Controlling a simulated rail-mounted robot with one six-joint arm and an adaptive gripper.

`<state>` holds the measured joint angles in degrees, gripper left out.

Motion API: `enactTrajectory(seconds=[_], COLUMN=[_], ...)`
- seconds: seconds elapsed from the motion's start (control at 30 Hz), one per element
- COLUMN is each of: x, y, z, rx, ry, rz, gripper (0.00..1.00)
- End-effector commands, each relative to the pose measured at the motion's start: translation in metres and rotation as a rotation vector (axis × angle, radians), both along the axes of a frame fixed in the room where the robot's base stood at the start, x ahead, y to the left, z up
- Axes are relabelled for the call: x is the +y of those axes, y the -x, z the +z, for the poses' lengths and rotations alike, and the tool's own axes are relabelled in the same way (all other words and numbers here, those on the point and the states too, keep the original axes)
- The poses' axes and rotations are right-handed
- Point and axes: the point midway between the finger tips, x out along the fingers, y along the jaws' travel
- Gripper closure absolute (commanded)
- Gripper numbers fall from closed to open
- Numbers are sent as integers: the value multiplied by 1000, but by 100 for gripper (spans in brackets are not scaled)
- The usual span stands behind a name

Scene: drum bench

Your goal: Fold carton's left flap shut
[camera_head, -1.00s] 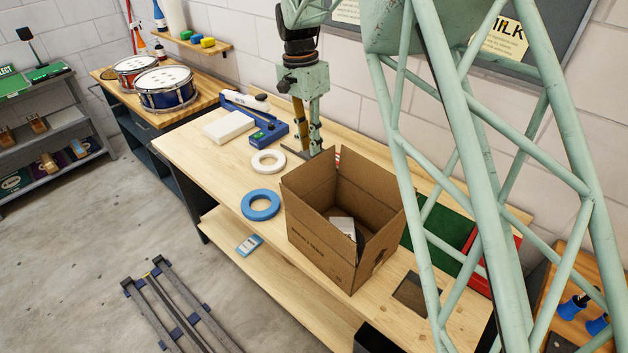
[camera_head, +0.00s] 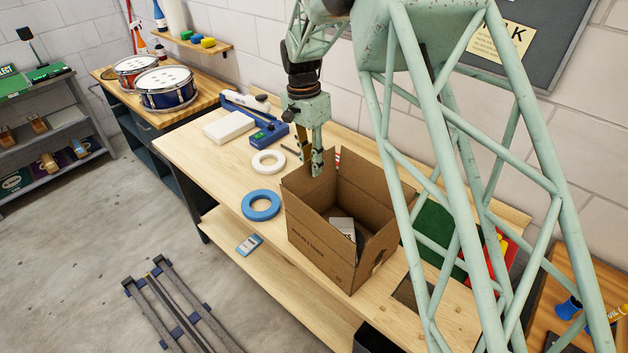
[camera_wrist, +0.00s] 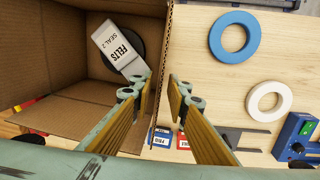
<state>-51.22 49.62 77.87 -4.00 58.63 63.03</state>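The brown carton (camera_head: 322,248) stands open on the bench, its flaps upright. Its left flap (camera_head: 296,186) stands up on the side facing the tape rolls. In the wrist view that carton side shows nearly edge-on (camera_wrist: 167,50). My gripper (camera_head: 311,168) points down at the far end of this flap. In the wrist view my gripper's fingers (camera_wrist: 160,88) are apart, one on the carton side of the edge and one on the bench side. Contact with the cardboard cannot be told. A white felts box (camera_wrist: 118,48) lies inside the carton, on a dark round thing.
A blue tape roll (camera_head: 261,205) and a white tape roll (camera_head: 268,162) lie left of the carton. A blue tool (camera_head: 268,134) and a white block (camera_head: 229,126) lie farther back. A green panel (camera_head: 436,232) lies right of the carton.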

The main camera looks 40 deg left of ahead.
Motion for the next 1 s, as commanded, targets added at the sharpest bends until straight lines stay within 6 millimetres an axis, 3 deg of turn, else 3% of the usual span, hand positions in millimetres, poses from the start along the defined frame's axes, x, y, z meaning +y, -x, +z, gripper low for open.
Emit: enactTrajectory(seconds=[0.43,1.0], x=[-7,-8], y=[1,2], z=[-52,-62], rx=[1,1], ry=[2,1], rz=[0,0], gripper=[85,87])
